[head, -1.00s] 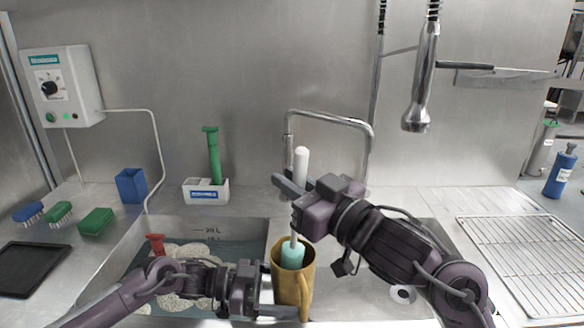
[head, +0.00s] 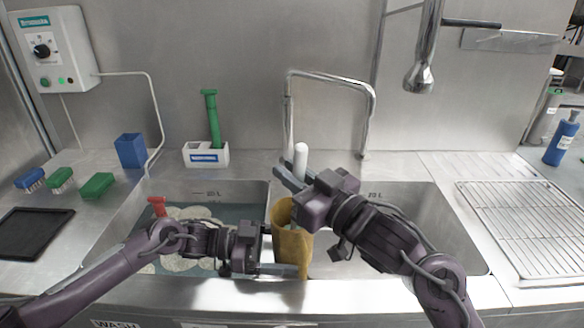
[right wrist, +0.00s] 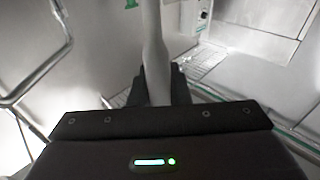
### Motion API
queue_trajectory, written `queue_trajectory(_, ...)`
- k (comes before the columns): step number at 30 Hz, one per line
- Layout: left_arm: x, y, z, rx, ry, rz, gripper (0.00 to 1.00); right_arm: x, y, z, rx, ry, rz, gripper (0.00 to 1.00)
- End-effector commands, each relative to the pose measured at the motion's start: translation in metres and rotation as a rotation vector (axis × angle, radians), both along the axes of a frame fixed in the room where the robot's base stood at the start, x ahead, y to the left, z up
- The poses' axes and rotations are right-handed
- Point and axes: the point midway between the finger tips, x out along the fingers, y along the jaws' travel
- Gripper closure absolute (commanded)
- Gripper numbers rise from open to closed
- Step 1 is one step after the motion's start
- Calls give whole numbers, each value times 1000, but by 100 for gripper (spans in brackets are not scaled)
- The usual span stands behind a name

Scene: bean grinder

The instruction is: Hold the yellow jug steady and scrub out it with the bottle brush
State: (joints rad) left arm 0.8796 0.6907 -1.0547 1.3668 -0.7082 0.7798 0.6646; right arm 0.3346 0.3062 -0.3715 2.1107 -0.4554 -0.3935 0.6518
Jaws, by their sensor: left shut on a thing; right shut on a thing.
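The yellow jug (head: 293,250) is upright over the divider between the two sinks in the head view. My left gripper (head: 285,268) is shut on the jug from its left side. My right gripper (head: 290,177) is above the jug, shut on the white handle of the bottle brush (head: 301,158). The handle is upright and its top sticks up above the fingers. The brush's bristle head is hidden, down in the jug. In the right wrist view the pale brush handle (right wrist: 152,50) stands between the dark fingers.
The left sink (head: 235,195) holds water, foam and a red-handled item (head: 157,206). The right sink (head: 420,215) looks mostly empty. A faucet (head: 330,76) arches behind the jug and a spray head (head: 419,78) hangs at right. A green brush (head: 212,120) stands in a white holder.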

Motion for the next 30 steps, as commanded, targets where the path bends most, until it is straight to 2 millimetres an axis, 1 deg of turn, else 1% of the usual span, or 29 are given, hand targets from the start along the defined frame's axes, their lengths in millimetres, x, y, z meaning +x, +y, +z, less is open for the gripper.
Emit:
queue_trajectory(17, 0, 0, 0, 0, 0, 0, 30, 0, 0, 0, 1, -1, 0, 100)
queue_trajectory(30, 0, 0, 0, 0, -1, 0, 30, 0, 0, -6, 1, 1, 0, 100)
